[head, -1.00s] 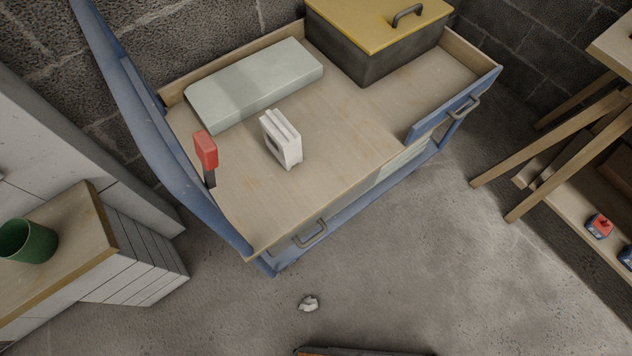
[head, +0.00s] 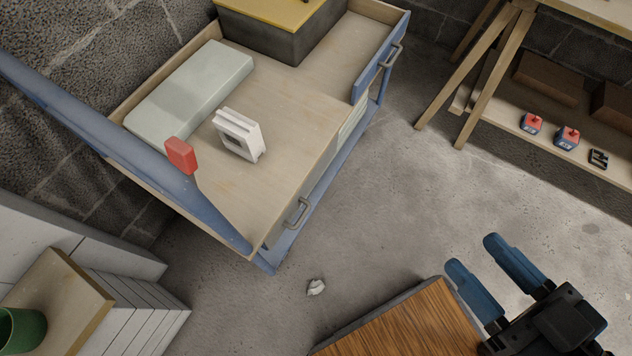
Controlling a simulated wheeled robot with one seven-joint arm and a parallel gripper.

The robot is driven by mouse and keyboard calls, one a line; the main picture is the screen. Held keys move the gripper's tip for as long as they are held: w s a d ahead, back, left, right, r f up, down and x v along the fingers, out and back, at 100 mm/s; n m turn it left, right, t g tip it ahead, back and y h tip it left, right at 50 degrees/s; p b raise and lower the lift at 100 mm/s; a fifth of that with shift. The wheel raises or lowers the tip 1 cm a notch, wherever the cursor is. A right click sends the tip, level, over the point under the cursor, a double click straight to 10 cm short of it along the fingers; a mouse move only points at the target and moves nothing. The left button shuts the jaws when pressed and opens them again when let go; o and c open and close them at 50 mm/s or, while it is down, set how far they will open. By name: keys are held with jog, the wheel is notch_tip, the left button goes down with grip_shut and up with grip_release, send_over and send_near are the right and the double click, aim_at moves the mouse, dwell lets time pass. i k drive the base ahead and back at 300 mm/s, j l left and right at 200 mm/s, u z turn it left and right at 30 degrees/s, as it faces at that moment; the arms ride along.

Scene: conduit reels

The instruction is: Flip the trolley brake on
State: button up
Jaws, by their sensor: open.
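The trolley (head: 278,160) has a pale wooden top and a blue frame, and stands at the upper left against the block wall. A red-headed lever (head: 181,155) stands up by its near left side, beside the blue side rail; its stem is mostly hidden from this angle. I cannot tell from the picture which way it is set. My gripper (head: 474,256) is at the lower right with its two blue fingers apart and nothing between them. It is well away from the trolley and the lever.
On the trolley are a white switch-like block (head: 238,135), a grey-green slab (head: 190,92) and a yellow-lidded box (head: 290,30). A green cup (head: 22,330) stands at lower left. A crumpled white scrap (head: 316,287) lies on the floor. A wooden rack (head: 485,75) stands upper right.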

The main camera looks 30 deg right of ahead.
aim_at(182, 154)
jog(key=i+j+u, duration=0.1)
jog(key=j+u, duration=0.15)
jog(key=u, duration=0.25)
jog(key=i+j+u, duration=0.1)
jog(key=u, duration=0.4)
jog(key=i+j+u, duration=0.15)
jog(key=u, duration=0.35)
jog(key=i+j, duration=0.05)
